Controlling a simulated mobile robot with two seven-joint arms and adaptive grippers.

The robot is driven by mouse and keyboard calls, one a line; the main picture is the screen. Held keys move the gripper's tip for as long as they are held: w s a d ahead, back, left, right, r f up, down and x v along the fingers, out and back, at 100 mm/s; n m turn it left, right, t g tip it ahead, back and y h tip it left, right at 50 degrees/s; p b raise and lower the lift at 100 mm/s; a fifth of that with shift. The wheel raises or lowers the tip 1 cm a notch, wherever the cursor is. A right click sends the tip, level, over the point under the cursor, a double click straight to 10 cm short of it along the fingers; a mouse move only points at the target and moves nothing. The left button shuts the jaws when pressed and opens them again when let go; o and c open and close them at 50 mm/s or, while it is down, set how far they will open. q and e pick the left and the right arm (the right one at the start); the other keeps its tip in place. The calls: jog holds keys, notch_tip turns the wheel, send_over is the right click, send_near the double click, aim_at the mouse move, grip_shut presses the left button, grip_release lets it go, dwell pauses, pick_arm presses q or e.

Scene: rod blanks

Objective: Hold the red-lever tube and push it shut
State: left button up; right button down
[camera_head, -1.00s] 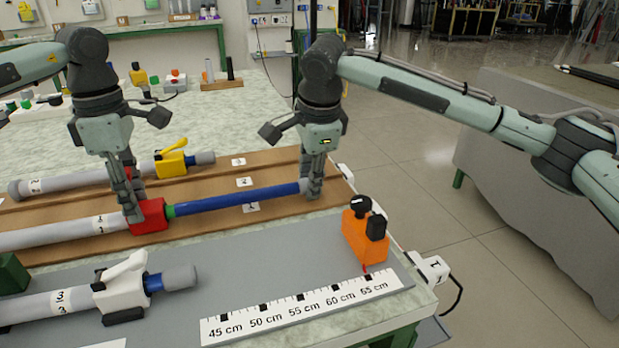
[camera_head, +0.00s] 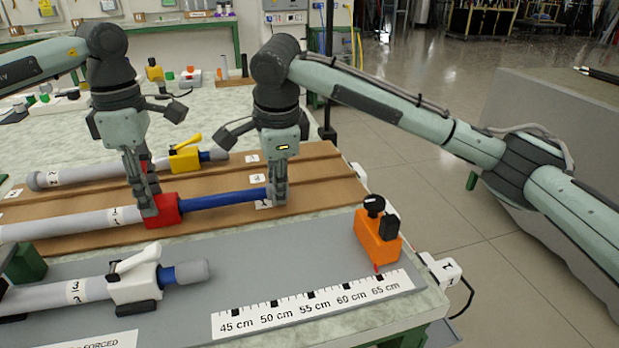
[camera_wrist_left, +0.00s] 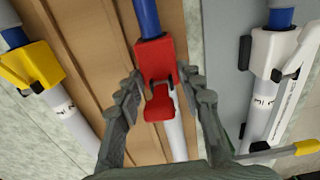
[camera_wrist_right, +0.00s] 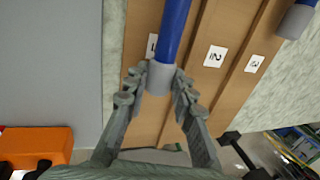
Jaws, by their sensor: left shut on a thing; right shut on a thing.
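The red-lever tube lies in the front groove of a brown board, with a grey outer tube (camera_head: 70,225), a red clamp (camera_head: 162,211) and a blue inner rod (camera_head: 222,201). My left gripper (camera_head: 150,212) is shut on the red clamp; the left wrist view shows its fingers on both sides of the clamp (camera_wrist_left: 158,75). My right gripper (camera_head: 278,200) is shut on the grey end cap of the blue rod; the cap shows between its fingers in the right wrist view (camera_wrist_right: 159,78). The cap is mostly hidden in the head view.
A yellow-lever tube (camera_head: 90,174) lies behind on the board (camera_head: 330,180). A white-lever tube (camera_head: 60,294) lies in front on the grey mat, near a centimetre ruler (camera_head: 310,304). An orange box (camera_head: 376,238) with a black knob stands at the mat's right end.

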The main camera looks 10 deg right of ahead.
aim_at(228, 195)
jog(key=a, duration=0.8)
jog(key=shift+s+a, duration=0.3)
jog(key=shift+a, duration=0.05)
jog(key=c, duration=1.2)
grip_release()
jog(key=v, duration=1.2)
